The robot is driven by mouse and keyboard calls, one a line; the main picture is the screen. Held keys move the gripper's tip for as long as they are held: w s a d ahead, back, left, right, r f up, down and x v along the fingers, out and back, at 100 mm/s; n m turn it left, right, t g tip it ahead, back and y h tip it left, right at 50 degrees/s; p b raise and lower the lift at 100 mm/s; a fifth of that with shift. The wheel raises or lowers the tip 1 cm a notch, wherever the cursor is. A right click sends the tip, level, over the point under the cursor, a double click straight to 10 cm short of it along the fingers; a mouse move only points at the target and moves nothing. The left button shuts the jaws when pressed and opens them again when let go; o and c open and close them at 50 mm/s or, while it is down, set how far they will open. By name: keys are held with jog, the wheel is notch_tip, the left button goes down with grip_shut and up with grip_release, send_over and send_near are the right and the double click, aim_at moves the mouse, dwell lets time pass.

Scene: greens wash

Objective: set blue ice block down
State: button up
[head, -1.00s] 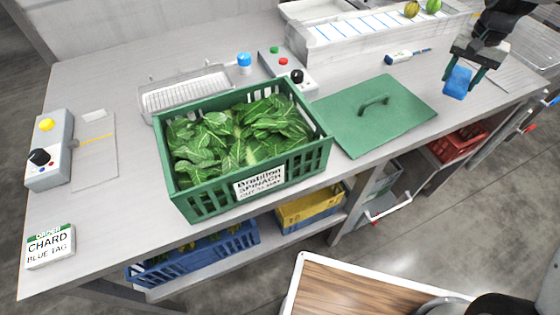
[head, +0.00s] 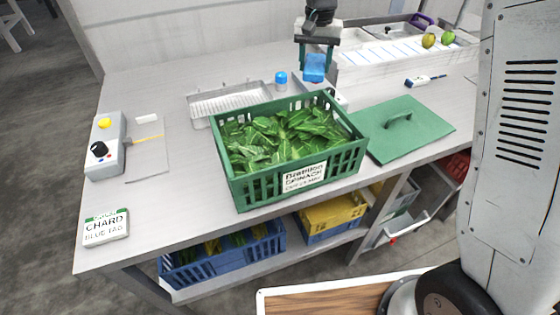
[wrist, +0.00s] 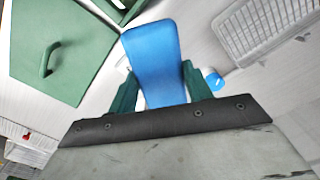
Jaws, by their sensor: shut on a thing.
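The blue ice block (head: 314,70) is between the fingers of my gripper (head: 315,72), above the back of the table behind the green crate. In the wrist view the block (wrist: 155,60) shows large between the two green fingers of my gripper (wrist: 160,88). The block is clear of the table as far as the head view shows. The tabletop (head: 180,215) has bare room at the front left.
A green crate (head: 240,188) of leafy greens stands mid-table, with a wire tray (head: 195,112) and a blue-capped item (head: 281,78) behind it. A green lid (head: 430,125) lies to the right. A control box (head: 105,150) and a CHARD sign (head: 106,228) are at left.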

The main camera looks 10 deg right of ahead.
jog(key=s+a+n, duration=0.3)
jog(key=s+a, duration=0.1)
jog(key=s, duration=0.4)
jog(key=s+a+n, duration=0.2)
jog(key=s+a, duration=0.3)
jog(key=s, duration=0.3)
jog(key=n, duration=0.1)
send_over(286, 151)
jog(key=s, duration=0.3)
jog(key=f, duration=0.8)
jog(key=shift+s+a, duration=0.2)
jog(key=shift+a, duration=0.05)
jog(key=shift+f, duration=2.05)
jog(key=shift+f, duration=0.15)
jog(key=o, duration=1.1)
jog(key=shift+c, duration=0.2)
